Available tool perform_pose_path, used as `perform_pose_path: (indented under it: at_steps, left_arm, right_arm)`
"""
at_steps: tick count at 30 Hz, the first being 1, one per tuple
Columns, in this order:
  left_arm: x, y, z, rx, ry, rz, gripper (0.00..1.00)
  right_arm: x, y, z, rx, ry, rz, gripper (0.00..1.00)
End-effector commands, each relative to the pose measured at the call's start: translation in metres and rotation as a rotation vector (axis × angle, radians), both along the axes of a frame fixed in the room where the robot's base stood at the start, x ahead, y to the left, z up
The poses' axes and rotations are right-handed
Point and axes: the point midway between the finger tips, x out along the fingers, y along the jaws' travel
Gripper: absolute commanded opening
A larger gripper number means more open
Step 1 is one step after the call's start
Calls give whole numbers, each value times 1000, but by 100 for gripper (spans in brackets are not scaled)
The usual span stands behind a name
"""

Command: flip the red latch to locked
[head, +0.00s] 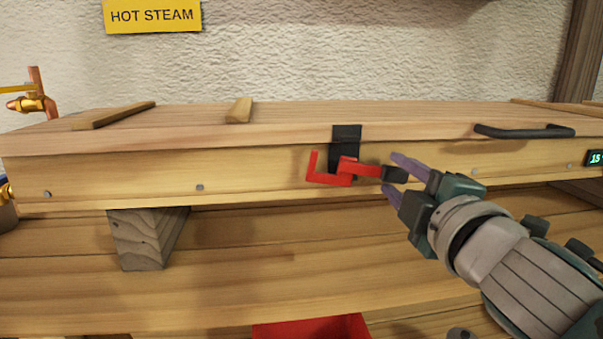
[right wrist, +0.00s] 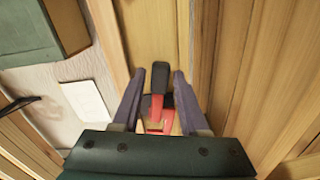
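The red latch (head: 360,170) sits on the front face of a long wooden box, just below a black plate (head: 346,137) at the lid edge. Its red arm lies nearly level and points right, ending in a black grip (head: 394,174). A red hooked part (head: 325,179) turns up at its left. My right gripper (head: 399,178) is open, its purple fingers above and below the black grip. In the right wrist view the grip (right wrist: 160,76) lies between the fingers of my right gripper (right wrist: 160,74), with a gap visible on each side. My left gripper is out of view.
The box lid (head: 290,113) is down and carries a black handle (head: 525,131) at right. A wooden block (head: 145,237) is under the box at left. A copper pipe with valve (head: 36,100) stands far left. A red object (head: 312,328) shows at the bottom edge.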

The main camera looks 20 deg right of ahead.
Motion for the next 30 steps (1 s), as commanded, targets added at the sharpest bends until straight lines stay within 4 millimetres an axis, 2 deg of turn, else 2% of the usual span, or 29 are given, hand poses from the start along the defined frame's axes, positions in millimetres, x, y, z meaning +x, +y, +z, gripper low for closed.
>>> perform_pose_path:
  at_steps: [1,11,30]
  left_arm:
    - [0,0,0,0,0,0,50]
    - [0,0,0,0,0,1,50]
    - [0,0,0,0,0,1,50]
  right_arm:
    - [0,0,0,0,0,0,36]
    - [0,0,0,0,0,0,0]
    - [0,0,0,0,1,0,0]
